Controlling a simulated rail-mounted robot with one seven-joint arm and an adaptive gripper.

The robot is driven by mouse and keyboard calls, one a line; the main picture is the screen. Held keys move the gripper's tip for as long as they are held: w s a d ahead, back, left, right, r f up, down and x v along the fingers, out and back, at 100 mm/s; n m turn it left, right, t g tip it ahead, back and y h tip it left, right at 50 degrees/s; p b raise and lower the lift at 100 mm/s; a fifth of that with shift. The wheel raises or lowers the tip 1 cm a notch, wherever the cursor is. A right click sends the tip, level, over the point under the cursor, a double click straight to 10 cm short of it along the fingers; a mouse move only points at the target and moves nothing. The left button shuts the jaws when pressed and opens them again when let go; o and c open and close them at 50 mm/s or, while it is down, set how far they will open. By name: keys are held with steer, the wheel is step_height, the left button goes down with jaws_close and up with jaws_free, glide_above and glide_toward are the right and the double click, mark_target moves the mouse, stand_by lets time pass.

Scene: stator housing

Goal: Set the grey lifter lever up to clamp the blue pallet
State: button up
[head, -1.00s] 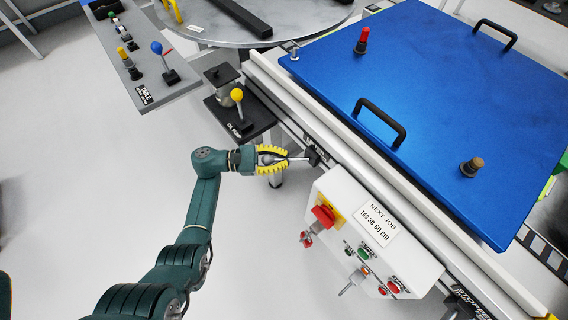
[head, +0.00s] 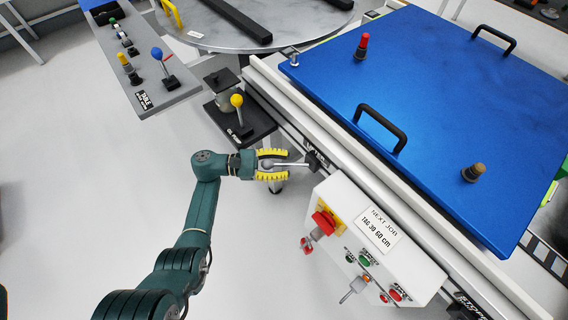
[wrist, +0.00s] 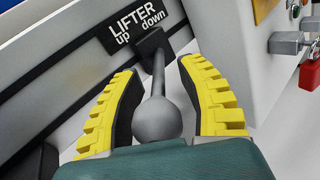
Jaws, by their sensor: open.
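The grey lifter lever (wrist: 159,75) has a round grey knob (wrist: 157,120) and comes out of a black mount below the LIFTER up/down label (wrist: 137,27). In the head view the lever (head: 292,163) sticks out sideways from the rail under the blue pallet (head: 440,110). My gripper (head: 273,164) is open around the knob. In the wrist view its yellow-ridged fingers stand on either side of the knob, with a visible gap on each side. The blue pallet lies flat on its station. The clamp itself is not visible.
A white control box (head: 372,240) with buttons and a red switch stands close to the right of my gripper. A yellow-knobbed lever (head: 237,101) is on a black plate behind it. A blue-knobbed lever (head: 157,54) is on a grey panel farther left. The floor at left is clear.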

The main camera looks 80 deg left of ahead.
steer(key=s+a, duration=0.1)
steer(key=s, duration=1.1)
steer(key=shift+a, duration=0.35)
steer(key=shift+w+d+f, duration=0.1)
steer(key=shift+w+f, duration=0.05)
steer(key=shift+w, duration=0.1)
steer(key=shift+c, duration=1.3)
steer(key=w+d+f+m+g+p, duration=0.1)
steer(key=w+d+f, duration=0.1)
steer(key=w+d+f+g+p, duration=0.1)
steer(key=w+d+f+g, duration=0.1)
steer(key=f, duration=0.1)
steer(key=w+d+f+m+g+p, duration=0.1)
steer(key=w+d+f+g, duration=0.1)
steer(key=w+f, duration=0.1)
steer(key=shift+w+d+f+m, duration=0.1)
steer(key=shift+d+m, duration=0.1)
steer(key=shift+m, duration=0.1)
jaws_close()
steer(key=m+g+y+p, duration=0.7)
steer(key=m+g+y, duration=0.2)
steer(key=m+y, duration=0.55)
glide_toward(269, 164)
steer(key=shift+m, duration=0.25)
steer(key=b+x, duration=0.6)
steer(key=x, duration=0.1)
steer(key=shift+w+a+f, duration=0.1)
steer(key=shift+a+f, duration=0.1)
steer(key=shift+a, duration=0.1)
